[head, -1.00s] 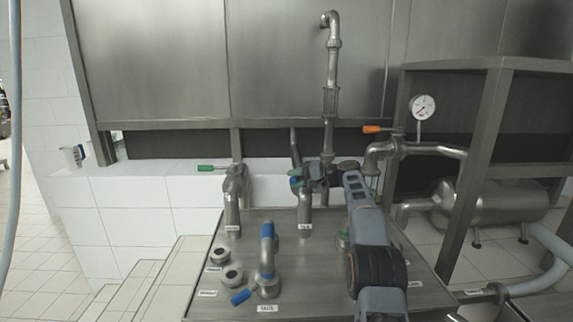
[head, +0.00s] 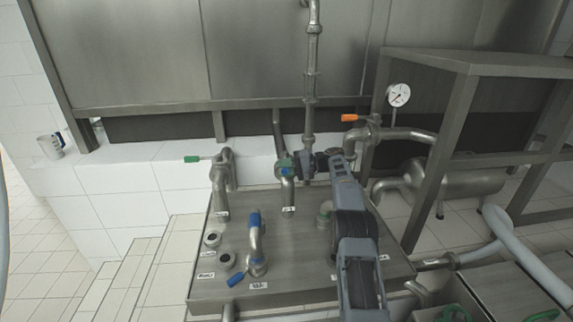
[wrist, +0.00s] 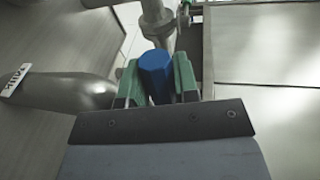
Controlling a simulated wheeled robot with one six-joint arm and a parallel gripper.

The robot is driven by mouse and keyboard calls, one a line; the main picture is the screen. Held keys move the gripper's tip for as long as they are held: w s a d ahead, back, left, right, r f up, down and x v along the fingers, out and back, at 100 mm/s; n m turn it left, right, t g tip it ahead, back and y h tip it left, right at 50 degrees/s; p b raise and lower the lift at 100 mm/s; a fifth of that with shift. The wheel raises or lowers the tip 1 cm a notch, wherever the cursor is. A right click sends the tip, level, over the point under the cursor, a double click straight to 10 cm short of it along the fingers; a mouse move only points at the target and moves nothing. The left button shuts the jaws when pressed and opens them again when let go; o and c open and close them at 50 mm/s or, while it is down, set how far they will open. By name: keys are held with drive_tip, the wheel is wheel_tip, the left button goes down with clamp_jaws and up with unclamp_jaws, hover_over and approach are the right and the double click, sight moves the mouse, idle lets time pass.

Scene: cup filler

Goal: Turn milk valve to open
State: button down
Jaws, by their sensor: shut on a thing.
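In the wrist view, the blue handle (wrist: 156,73) of a valve is held between the green finger pads of my gripper (wrist: 155,80). A steel pipe (wrist: 152,22) runs beyond it. In the head view, my gripper (head: 286,168) is at the top of the middle steel pipe (head: 288,193), which stands upright on the metal table. My gripper hides most of that valve's handle. A small label sits at the pipe's base; I cannot read it surely.
A green-handled valve (head: 194,158) stands left of my gripper. A blue-handled pipe (head: 255,243) stands nearer on the metal table (head: 300,263). An orange-handled valve (head: 350,118) and a gauge (head: 398,95) are to the right. A mug (head: 52,147) sits on the white ledge.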

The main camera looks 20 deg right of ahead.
idle(0.3)
drive_tip(key=c, duration=0.9)
unclamp_jaws()
drive_tip(key=shift+o, duration=0.2)
drive_tip(key=p+v, duration=0.2)
drive_tip(key=v, duration=0.5)
drive_tip(key=shift+d, duration=0.25)
